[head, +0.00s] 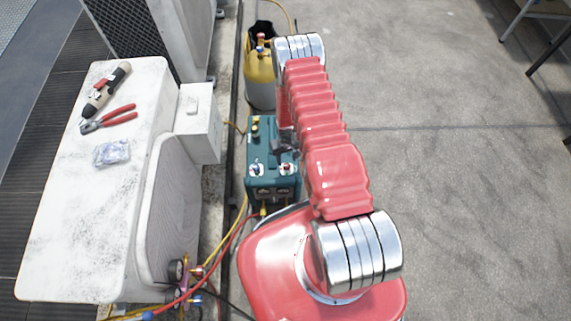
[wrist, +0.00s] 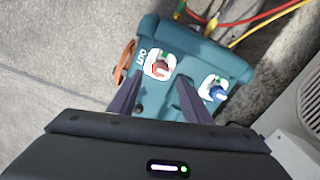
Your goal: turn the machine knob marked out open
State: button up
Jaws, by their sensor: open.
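The teal machine (head: 262,140) stands on the ground beside the condenser, with two knobs on its top. The head view also shows the red knob (head: 287,168) and the blue knob (head: 256,168). My gripper (wrist: 158,80) is open and empty. Its two dark fingers point at the machine, and the red knob shows between and just beyond their tips, apparently untouched.
Yellow and red hoses (wrist: 262,18) run from the machine's edge. A yellow cylinder (head: 260,82) stands behind it. The white condenser (head: 95,210) at left carries red-handled pliers (head: 110,119), a tool and a small bag. Open concrete (head: 460,200) lies to the right.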

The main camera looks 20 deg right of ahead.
aim_at(287, 165)
jog(key=shift+f, duration=2.6)
jog(key=shift+c, duration=0.2)
